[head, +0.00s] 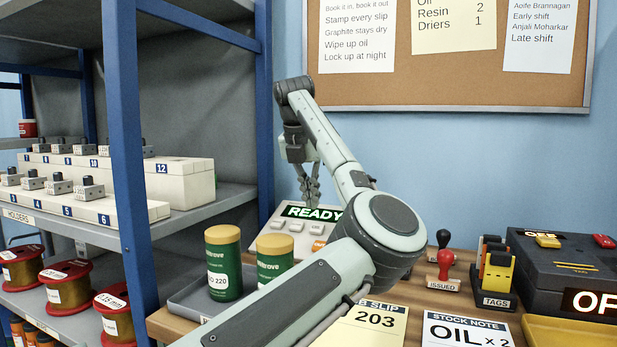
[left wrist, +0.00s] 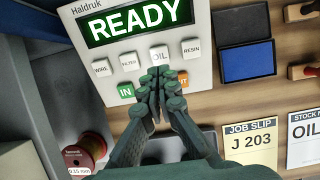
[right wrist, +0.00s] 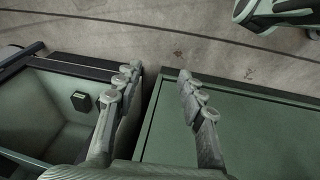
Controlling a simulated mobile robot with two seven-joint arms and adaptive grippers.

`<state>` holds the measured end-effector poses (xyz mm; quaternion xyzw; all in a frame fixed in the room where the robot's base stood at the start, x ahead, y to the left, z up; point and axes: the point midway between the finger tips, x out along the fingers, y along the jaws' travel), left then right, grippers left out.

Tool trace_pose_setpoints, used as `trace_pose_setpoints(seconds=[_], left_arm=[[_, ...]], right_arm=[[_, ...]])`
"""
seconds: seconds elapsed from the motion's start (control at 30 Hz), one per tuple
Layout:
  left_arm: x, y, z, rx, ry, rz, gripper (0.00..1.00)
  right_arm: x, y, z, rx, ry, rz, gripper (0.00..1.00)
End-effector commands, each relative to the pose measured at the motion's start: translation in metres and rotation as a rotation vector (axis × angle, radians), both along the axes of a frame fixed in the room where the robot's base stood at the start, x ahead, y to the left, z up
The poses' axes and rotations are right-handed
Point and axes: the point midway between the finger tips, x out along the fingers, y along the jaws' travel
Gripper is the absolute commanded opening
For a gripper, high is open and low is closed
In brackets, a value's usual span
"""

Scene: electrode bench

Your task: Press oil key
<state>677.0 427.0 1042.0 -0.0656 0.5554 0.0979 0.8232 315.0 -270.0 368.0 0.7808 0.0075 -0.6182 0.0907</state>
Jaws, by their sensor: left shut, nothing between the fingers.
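The keypad unit (head: 283,239) stands at the back of the bench with its display reading READY. In the left wrist view, the oil key (left wrist: 160,53) is a white key between the filter key (left wrist: 129,61) and the resin key (left wrist: 192,47). Below them are the green IN key (left wrist: 125,90) and the orange OUT key (left wrist: 182,78), partly hidden by the fingers. My left gripper (left wrist: 161,76) is shut and empty, its tips just below the oil key in the picture; contact cannot be told. My right gripper (right wrist: 157,76) is open and empty, away from the keypad.
Green-and-gold jars (head: 223,266) stand in a grey tray left of my arm. A red stamp (head: 445,263), a tags holder (head: 496,282) and a dark box (head: 565,262) are to the right. A job slip (head: 370,325) and stock note (head: 468,331) lie in front.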

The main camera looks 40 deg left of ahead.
Motion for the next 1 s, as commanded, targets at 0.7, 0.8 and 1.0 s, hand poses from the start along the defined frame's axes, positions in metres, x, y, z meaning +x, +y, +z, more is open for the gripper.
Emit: trace_pose_setpoints(seconds=[0.7, 0.8, 1.0], left_arm=[[0.022, 0.005, -0.055, 0.000, 0.000, 0.000, 0.00], [0.021, 0.005, -0.055, 0.000, 0.000, 0.000, 0.00], [0.022, 0.005, -0.066, -0.001, 0.000, 0.000, 0.00]], right_arm=[[-0.022, -0.006, -0.034, -0.021, 0.034, 0.030, 0.40], [-0.022, -0.006, -0.034, -0.021, 0.034, 0.030, 0.40], [-0.004, -0.001, -0.010, -0.006, 0.004, 0.009, 0.40]])
